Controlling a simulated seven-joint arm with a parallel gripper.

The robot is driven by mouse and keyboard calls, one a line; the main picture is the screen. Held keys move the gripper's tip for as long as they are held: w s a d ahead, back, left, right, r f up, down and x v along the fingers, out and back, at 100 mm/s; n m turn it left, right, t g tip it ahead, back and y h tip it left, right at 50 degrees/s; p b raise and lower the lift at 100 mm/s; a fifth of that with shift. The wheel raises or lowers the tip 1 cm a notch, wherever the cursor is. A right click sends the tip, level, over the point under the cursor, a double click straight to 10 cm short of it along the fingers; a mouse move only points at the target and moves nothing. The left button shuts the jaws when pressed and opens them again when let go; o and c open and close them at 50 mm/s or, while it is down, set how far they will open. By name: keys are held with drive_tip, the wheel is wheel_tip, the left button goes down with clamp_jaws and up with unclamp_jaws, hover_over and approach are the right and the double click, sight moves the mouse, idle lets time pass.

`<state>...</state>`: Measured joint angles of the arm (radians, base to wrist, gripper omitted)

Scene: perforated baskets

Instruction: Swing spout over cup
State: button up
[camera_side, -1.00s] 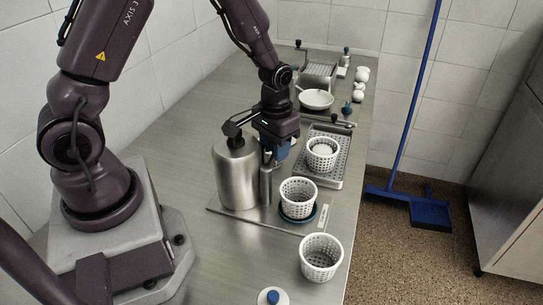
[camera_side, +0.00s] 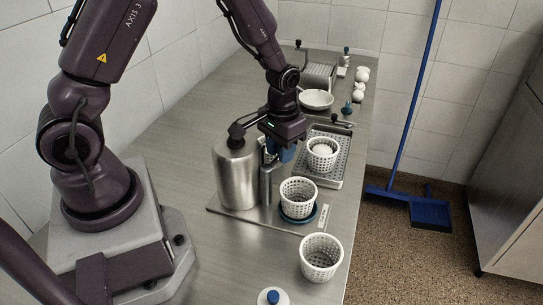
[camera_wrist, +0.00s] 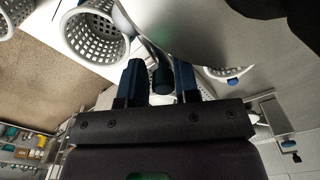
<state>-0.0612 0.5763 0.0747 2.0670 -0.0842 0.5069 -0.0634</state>
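A steel canister (camera_side: 236,175) with a dark top (camera_side: 236,131) stands on a metal base plate; a dark bar runs from its top toward my gripper. My gripper (camera_side: 284,153) is right of the canister, above and behind a white perforated basket-like cup (camera_side: 298,192) on a blue ring. In the wrist view, the blue fingers of my gripper (camera_wrist: 159,75) stand apart with a dark cylindrical piece (camera_wrist: 162,78) between them, perhaps part of the spout. Whether they press on it is unclear. The spout's outlet is mostly hidden behind my gripper in the side view.
An empty white basket (camera_side: 321,257) stands near the front edge, and a white item with a blue knob (camera_side: 270,296) is at the bottom. A basket with something white in it (camera_side: 322,154) sits on a perforated tray (camera_side: 335,178). A steel post (camera_side: 266,184) stands by the canister.

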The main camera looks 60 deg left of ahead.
drive_tip(key=shift+w+d, duration=0.1)
drive_tip(key=shift+w+d, duration=0.3)
drive_tip(key=shift+d, duration=0.3)
drive_tip(key=shift+d, duration=0.15)
drive_tip(key=shift+w+d, duration=0.1)
drive_tip(key=shift+d, duration=0.75)
drive_tip(key=shift+s+d, duration=0.25)
drive_tip(key=shift+d, duration=0.4)
drive_tip(key=shift+s+d, duration=0.1)
